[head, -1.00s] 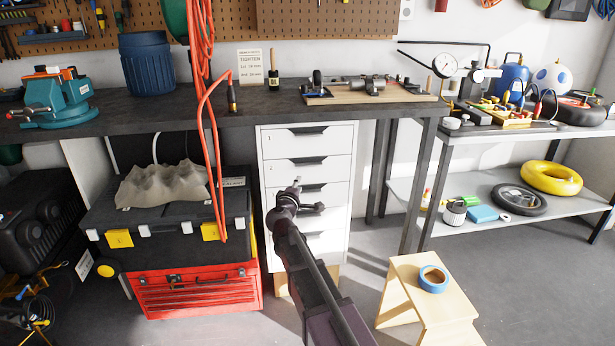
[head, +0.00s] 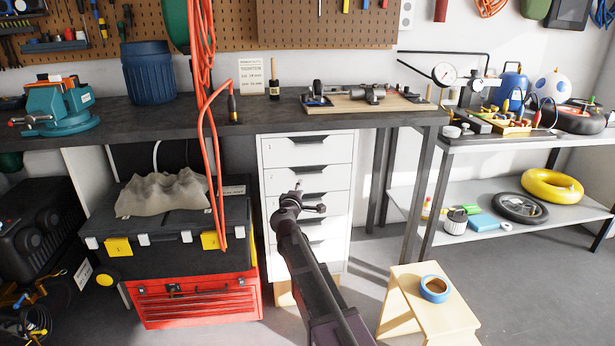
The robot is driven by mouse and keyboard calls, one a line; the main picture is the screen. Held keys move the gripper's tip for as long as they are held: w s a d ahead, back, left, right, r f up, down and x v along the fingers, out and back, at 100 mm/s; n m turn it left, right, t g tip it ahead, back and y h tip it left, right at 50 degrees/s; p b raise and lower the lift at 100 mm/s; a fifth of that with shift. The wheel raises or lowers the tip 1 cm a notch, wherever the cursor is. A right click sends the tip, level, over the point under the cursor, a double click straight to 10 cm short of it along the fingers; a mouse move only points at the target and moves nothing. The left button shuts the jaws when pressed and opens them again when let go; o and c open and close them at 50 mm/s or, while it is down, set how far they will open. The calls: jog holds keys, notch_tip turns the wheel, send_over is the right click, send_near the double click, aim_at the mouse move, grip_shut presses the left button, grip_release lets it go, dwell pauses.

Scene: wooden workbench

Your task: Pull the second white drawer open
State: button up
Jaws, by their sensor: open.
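A white drawer cabinet (head: 349,158) with several stacked drawers stands under the workbench, all looking shut. The top drawer (head: 290,152) has a small mark at its left and a dark handle cut-out. The second white drawer (head: 279,184) lies just below it, with its own dark cut-out handle (head: 309,170). My gripper (head: 299,186) is open and empty, in front of the second and third drawers in the picture. My arm hides parts of the lower drawers. Whether the gripper touches the front cannot be told.
A black toolbox (head: 160,228) on a red tool chest (head: 195,298) stands close left of the cabinet. An orange cable (head: 204,130) hangs there. A wooden stool (head: 408,300) with blue tape (head: 435,288) stands at right front. A dark bench leg (head: 420,190) is right of the cabinet.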

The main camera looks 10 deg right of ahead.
aim_at(307, 175)
jog(key=x, duration=1)
grip_shut()
